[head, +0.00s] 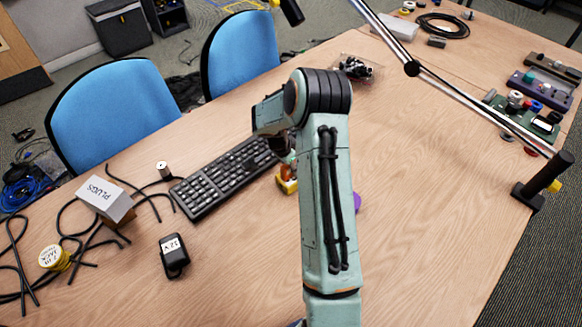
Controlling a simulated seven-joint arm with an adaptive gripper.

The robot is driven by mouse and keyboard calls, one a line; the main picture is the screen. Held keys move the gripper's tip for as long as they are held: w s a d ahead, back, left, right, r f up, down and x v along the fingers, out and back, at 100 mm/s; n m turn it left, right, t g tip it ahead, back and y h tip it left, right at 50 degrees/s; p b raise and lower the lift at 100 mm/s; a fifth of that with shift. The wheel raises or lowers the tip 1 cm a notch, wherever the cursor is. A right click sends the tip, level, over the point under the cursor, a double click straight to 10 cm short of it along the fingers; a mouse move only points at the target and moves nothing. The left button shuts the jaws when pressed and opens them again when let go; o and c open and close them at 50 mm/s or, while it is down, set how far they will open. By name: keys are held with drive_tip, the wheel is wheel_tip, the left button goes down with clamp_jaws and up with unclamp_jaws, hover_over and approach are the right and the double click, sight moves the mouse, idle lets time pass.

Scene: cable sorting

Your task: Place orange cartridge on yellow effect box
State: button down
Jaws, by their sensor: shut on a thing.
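A small yellow box (287,185) sits on the table just right of the keyboard, partly covered by my arm. It looks like the yellow effect box, with an orange-red patch at its top. My gripper (279,146) reaches down at the keyboard's right end, just above and behind the yellow box. Only a small dark part of it shows. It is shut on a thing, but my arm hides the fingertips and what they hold. I cannot make out the orange cartridge clearly. Whether anything touches the box cannot be told.
A black keyboard (225,178) lies left of my gripper. A purple thing (357,202) peeks out right of my arm. A 12V adapter (174,256), a PLUGS box (106,199) and black cables lie left. A lamp pole (470,95) crosses the right.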

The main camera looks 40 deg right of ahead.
drive_tip(key=shift+f, duration=0.1)
drive_tip(key=c, duration=1)
unclamp_jaws()
